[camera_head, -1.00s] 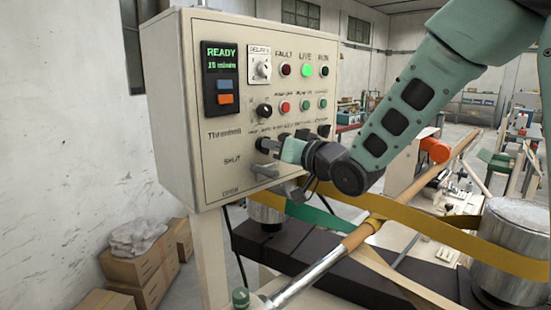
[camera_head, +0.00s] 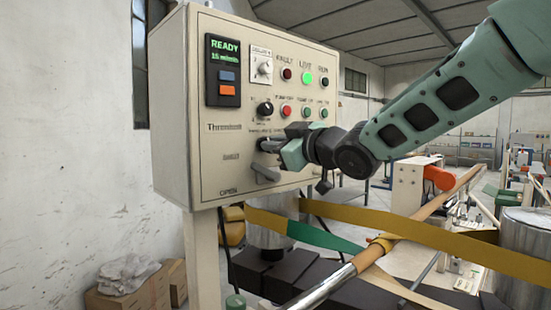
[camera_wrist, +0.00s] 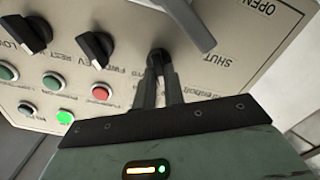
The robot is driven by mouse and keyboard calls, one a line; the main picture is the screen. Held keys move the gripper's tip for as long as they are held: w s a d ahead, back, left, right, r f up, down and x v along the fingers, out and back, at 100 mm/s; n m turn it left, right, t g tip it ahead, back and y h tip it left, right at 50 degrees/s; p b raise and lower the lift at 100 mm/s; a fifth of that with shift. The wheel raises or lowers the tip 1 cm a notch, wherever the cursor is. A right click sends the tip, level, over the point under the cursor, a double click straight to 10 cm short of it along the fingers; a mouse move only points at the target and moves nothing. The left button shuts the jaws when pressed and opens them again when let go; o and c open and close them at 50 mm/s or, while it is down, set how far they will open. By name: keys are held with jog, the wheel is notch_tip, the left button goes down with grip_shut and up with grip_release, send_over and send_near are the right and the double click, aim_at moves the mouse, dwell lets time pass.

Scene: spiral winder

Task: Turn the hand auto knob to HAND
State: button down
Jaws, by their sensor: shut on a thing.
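The cream control box (camera_head: 170,110) stands at left centre. My gripper (camera_head: 268,146) reaches in from the right, its fingers shut on a black knob at the left end of the lower knob row. In the wrist view, which shows the panel upside down, my gripper (camera_wrist: 160,75) has both fingers close together around this black knob (camera_wrist: 159,57). The fingers hide much of it, and I cannot read its HAND or AUTO marks or tell its angle. Two other black knobs, one (camera_wrist: 97,48) and another (camera_wrist: 30,35), sit beside it in the wrist view.
A grey lever handle (camera_head: 265,172) sits just below the gripped knob, close to my fingers. Another black knob (camera_head: 265,108) and red and green buttons (camera_head: 306,111) are above. A yellow band (camera_head: 425,225) and a roller bar (camera_head: 345,275) run below my arm.

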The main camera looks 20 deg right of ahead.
jog(key=shift+f+n+b, duration=0.15)
jog(key=shift+n+b, duration=0.3)
jog(key=shift+n, duration=0.15)
jog(key=c, duration=1.5)
grip_release()
